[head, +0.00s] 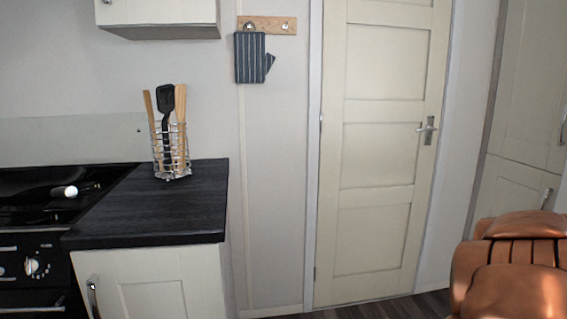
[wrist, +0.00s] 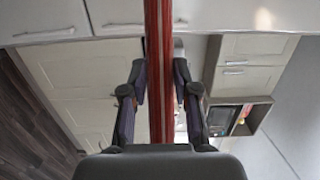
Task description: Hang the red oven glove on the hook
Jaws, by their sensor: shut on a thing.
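In the wrist view, my gripper (wrist: 160,82) is shut on the red oven glove (wrist: 158,35). The glove shows as a narrow red band with pale stripes, seen edge-on between the two fingers. In the head view, a wooden rail (head: 267,25) is fixed to the wall left of the door. Its right hook (head: 285,26) is bare. A dark striped oven glove (head: 250,58) hangs from its left hook (head: 248,26). My gripper and the red glove are out of the head view.
A black worktop (head: 150,205) stands below and left of the rail. On it is a wire holder (head: 172,150) with several utensils. A wall cupboard (head: 160,15) hangs left of the rail. A closed cream door (head: 380,150) is to the right. My copper-coloured arm part fills the bottom right.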

